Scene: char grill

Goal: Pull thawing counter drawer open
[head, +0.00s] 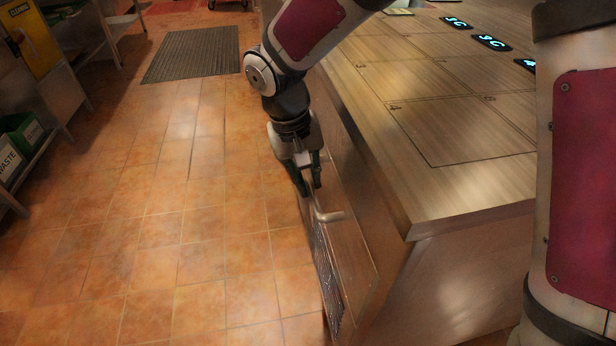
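The thawing counter (440,175) fills the right side of the head view, with a wooden top marked into panels. Its drawer front (345,250) is on the left side face and appears flush with it. A metal bar handle (327,215) sticks out from that face. My gripper (308,188) points down beside the counter's side, at the far end of the handle. Its two dark fingers look apart, one on each side of the handle's line. I cannot tell whether they touch the handle. Part of the handle is hidden behind the fingers.
Tiled floor (170,230) is clear to the left of the counter. A dark mat (193,54) lies farther back. Metal shelving (45,125) with a green waste bin (22,131) stands along the left edge. Lit number displays (491,42) sit on the counter top. A vented grille (326,275) is low on the counter's side.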

